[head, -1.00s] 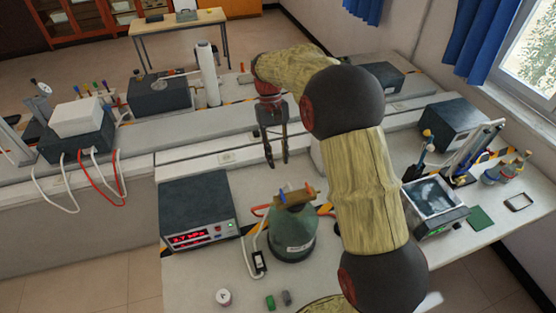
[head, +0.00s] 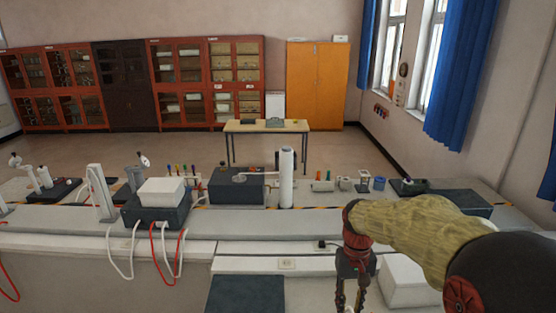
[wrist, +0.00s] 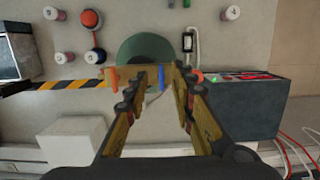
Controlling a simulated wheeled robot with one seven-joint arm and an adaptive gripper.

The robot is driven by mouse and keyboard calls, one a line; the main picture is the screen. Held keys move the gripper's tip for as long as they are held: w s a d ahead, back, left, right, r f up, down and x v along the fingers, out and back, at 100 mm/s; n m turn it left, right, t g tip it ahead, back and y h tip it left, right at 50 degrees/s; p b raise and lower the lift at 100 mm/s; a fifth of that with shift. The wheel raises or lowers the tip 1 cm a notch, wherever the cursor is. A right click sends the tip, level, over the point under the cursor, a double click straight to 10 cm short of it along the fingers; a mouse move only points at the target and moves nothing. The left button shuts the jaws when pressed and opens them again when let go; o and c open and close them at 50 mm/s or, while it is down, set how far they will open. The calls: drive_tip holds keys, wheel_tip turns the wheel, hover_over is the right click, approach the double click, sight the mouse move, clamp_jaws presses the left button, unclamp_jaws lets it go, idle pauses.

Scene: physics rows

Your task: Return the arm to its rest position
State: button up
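My gripper (head: 350,302) hangs from the red wrist joint at the lower right of the head view, its lower end near the picture's bottom edge. Whether the fingers touch the fitting cannot be told.
A dark meter box (wrist: 242,104) stands right of the fingers and a white box (wrist: 72,142) to the left. In the head view a white cylinder (head: 286,178) and a dark box (head: 237,186) stand on the far bench. Open floor lies behind it.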

drive_tip(key=s+f+t+b, duration=0.3)
drive_tip(key=s+b, duration=0.6)
drive_tip(key=s, duration=0.1)
drive_tip(key=s+f+t+b, duration=0.3)
drive_tip(key=s+t+b, duration=0.1)
drive_tip(key=s+b, duration=0.5)
drive_tip(key=shift+s+f+b, duration=0.4)
drive_tip(key=shift+s, duration=0.5)
